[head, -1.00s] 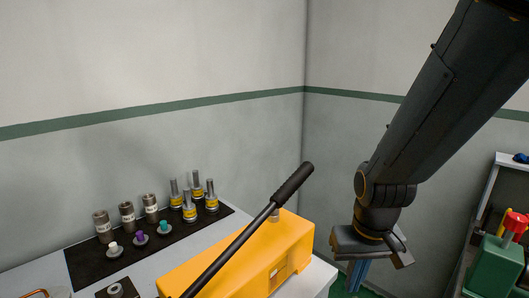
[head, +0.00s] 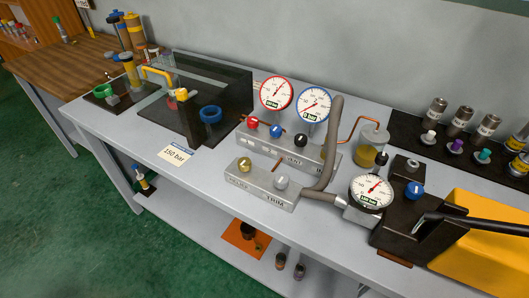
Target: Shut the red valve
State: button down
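A small red knob (head: 253,122), which looks like the red valve, sits on the rear grey metal manifold block (head: 284,151). It is at the left end of a row, left of a dark blue knob (head: 276,131) and a black knob (head: 301,140). The red-rimmed gauge (head: 276,93) stands just behind it, with a blue-rimmed gauge (head: 315,104) to its right. At this size I cannot tell whether the valve is open or shut. My gripper and arm are out of the view.
A dark clear-walled box (head: 205,105) stands left of the manifold. A front block (head: 260,185) bears yellow and white knobs. A yellow pump (head: 480,240) with a black lever, and a third gauge (head: 371,192), stand at right. The bench front (head: 215,185) is largely clear.

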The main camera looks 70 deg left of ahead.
aim_at(252, 121)
jog(key=u, duration=2.4)
jog(key=k, duration=0.5)
jog(key=u, duration=0.95)
jog(key=i, duration=0.95)
jog(key=z, duration=0.2)
